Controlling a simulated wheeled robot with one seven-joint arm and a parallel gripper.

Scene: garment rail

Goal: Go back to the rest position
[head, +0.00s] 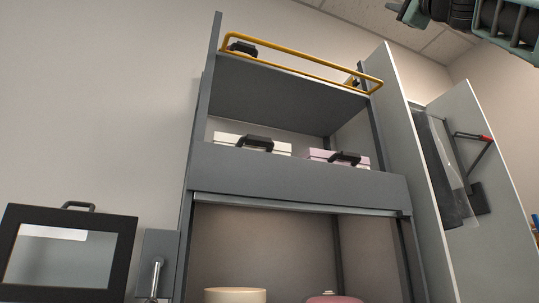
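The end of my arm shows at the top right corner of the head view, black and teal, cut off by the top edge. A small teal and black part at its left end looks like my gripper (409,13). Its fingers are not clear enough to tell whether it is open or shut. I see nothing hanging from it. It is in front of the ceiling, up and right of the shelf unit.
A tall grey shelf unit (300,185) with a yellow rail (300,65) fills the middle. Two handled boxes (225,139) (362,163) stand on its shelf. An open door panel (405,150) is at its right. A black-framed case (125,250) is at lower left.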

